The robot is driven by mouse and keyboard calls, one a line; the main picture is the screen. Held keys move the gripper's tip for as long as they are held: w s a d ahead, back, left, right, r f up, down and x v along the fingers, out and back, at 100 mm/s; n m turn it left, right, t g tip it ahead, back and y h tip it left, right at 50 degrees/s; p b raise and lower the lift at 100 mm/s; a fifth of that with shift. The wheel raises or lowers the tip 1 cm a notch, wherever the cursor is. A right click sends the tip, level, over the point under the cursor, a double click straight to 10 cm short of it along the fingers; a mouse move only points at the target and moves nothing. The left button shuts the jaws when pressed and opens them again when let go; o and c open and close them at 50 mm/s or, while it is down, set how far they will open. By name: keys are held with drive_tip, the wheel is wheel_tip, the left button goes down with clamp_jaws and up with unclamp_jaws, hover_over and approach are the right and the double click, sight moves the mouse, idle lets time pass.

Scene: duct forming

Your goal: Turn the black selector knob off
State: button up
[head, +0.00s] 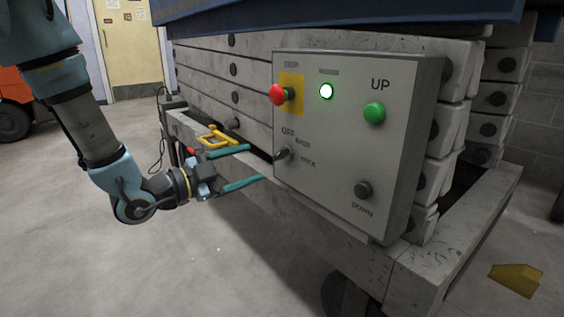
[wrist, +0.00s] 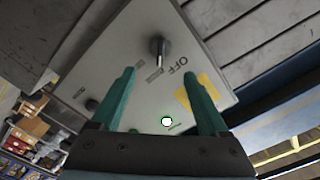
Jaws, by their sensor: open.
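The black selector knob (head: 282,154) sits at the lower left of the grey control box (head: 330,185), below the "OFF" label. In the wrist view the knob (wrist: 159,47) shows beyond and between my fingertips, next to the "OFF" lettering, and nothing touches it. The head view shows its handle slanted; its exact setting is hard to read. My gripper (head: 257,163) is open and empty, its two teal fingers pointing at the knob from the left, a short way off. The fingers also show in the wrist view (wrist: 162,80).
A yellow bracket (head: 216,137) stands behind my gripper.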

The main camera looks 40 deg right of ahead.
sight(278, 155)
drive_tip(key=d, duration=0.3)
drive_tip(key=d+b, duration=0.1)
drive_tip(key=d, duration=0.2)
drive_tip(key=d+b, duration=0.1)
drive_tip(key=d, duration=0.2)
drive_tip(key=shift+s+d, duration=0.2)
drive_tip(key=shift+s, duration=0.1)
clamp_jaws()
